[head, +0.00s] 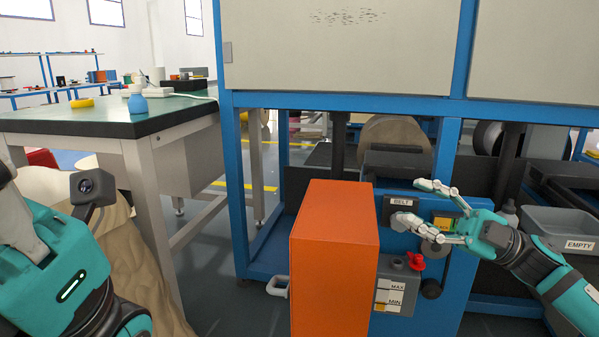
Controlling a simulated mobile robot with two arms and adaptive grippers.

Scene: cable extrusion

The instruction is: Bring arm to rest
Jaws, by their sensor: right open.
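My right gripper (412,203) comes in from the right, in front of the blue machine panel (449,285). Its fingers are apart and nothing shows between them. They overlap the dark plate marked BELT (401,201) and a yellow label (445,222) in the picture; I cannot tell whether they touch the panel. My left arm (65,265) shows at the left edge, but its fingers are out of the picture.
An orange box-shaped housing (334,256) stands left of the panel. Below are a grey tank (396,289) marked MAX and MIN and a red knob (416,261). A grey bin (567,232) marked EMPTY is at right. A green-topped workbench (110,118) stands at left.

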